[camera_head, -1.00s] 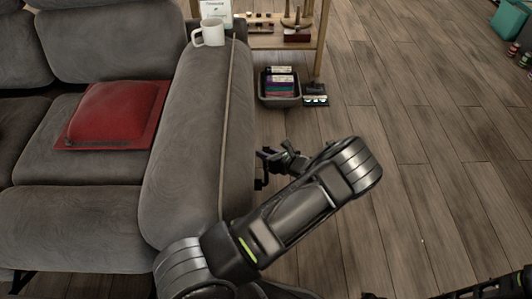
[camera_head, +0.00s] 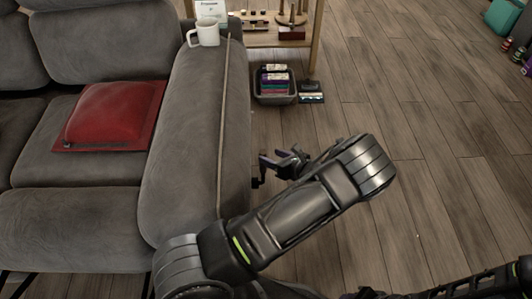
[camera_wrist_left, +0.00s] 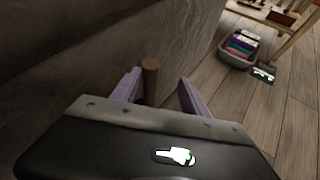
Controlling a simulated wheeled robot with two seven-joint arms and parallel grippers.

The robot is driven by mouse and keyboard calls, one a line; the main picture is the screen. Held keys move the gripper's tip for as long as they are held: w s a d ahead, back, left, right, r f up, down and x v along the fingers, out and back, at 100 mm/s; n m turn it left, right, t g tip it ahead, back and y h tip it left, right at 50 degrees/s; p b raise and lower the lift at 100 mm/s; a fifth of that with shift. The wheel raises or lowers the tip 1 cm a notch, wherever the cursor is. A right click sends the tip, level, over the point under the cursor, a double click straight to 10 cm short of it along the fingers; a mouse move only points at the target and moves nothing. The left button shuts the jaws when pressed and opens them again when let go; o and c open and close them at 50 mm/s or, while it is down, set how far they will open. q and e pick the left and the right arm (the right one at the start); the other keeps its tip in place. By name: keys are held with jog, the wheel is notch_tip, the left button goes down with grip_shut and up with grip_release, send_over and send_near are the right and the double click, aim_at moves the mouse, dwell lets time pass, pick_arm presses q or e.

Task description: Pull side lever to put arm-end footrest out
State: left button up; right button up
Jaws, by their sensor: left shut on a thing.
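The grey sofa (camera_head: 188,120) fills the left of the head view, with its padded arm (camera_head: 186,150) along the right end. The seat front section by this arm (camera_head: 75,222) shows at lower left. My left gripper (camera_head: 272,163) is low beside the outer side of the sofa arm; my forearm crosses in front. The lever's base is hidden behind the gripper body.
A white mug (camera_head: 205,33) stands on the sofa arm. A red cushion (camera_head: 110,112) lies on the seat. A grey bin (camera_head: 275,88) and a small dark item (camera_head: 311,95) are on the floor by a wooden shelf (camera_head: 316,40).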

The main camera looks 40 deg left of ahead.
pick_arm(q)
jog(key=shift+w+d+r, duration=0.1)
jog(key=shift+w+d, duration=0.2)
jog(key=shift+d, duration=0.4)
jog(key=f+p+v, duration=0.1)
jog(key=p+v, duration=0.2)
jog(key=v, duration=0.5)
jog(key=shift+s+d, duration=0.45)
jog(key=shift+d, duration=0.25)
jog(key=shift+f, duration=0.1)
